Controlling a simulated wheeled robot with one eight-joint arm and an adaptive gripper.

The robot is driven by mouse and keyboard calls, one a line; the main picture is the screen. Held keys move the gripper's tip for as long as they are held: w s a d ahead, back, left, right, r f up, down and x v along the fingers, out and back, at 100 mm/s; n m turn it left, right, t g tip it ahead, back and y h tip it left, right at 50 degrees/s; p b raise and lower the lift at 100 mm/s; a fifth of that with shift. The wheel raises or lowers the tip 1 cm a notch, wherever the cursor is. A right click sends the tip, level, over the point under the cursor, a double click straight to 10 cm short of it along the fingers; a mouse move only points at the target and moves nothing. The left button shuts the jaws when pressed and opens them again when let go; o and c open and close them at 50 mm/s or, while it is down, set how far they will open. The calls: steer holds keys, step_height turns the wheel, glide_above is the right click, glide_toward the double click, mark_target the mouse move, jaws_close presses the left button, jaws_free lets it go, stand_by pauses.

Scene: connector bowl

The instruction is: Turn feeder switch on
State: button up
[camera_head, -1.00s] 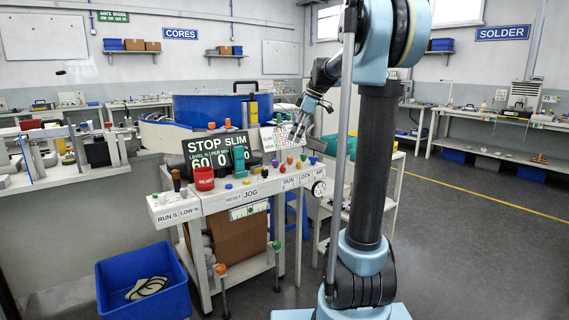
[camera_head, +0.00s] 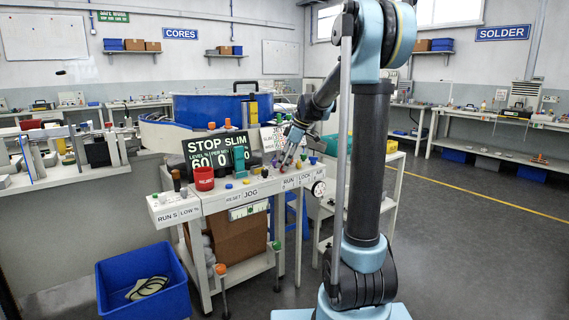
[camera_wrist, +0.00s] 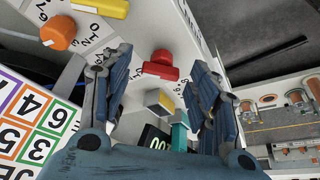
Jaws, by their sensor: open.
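No label naming the feeder switch is readable. My gripper (camera_head: 286,163) is open above the right part of this row. In the wrist view, a red knob (camera_wrist: 161,66) shows between my open fingers. A yellow-topped switch (camera_wrist: 160,102) and a teal block (camera_wrist: 179,132) lie below it in the picture. Orange (camera_wrist: 58,32) and yellow (camera_wrist: 100,6) knobs are at upper left. No contact can be made out.
A black display (camera_head: 214,150) reading STOP SLIM stands behind the controls. A blue bowl (camera_head: 210,107) is behind the desk. A blue bin (camera_head: 143,284) stands on the floor at left.

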steer(key=shift+c, duration=0.2)
steer(key=c, duration=1)
steer(key=shift+m, duration=0.3)
steer(key=m, duration=0.1)
steer(key=m+t, duration=0.1)
steer(key=m, duration=0.1)
steer(key=shift+s+t, duration=0.2)
steer(key=shift+t, duration=0.1)
steer(key=m, duration=0.2)
steer(key=m+t+h, duration=0.1)
steer(key=m, duration=0.1)
steer(key=m+h, duration=0.1)
steer(key=shift+s+a+r+m+t, duration=0.1)
steer(key=shift+a+m+t, duration=0.2)
steer(key=shift+m, duration=0.1)
steer(key=m, duration=0.2)
steer(key=m+h, duration=0.1)
steer(key=m, duration=0.1)
steer(key=shift+a+t+h, duration=0.1)
steer(key=shift+t+h, duration=0.2)
steer(key=shift+a+m+h, duration=0.15)
steer(key=shift+m+h, duration=0.65)
steer(key=shift+m, duration=1.4)
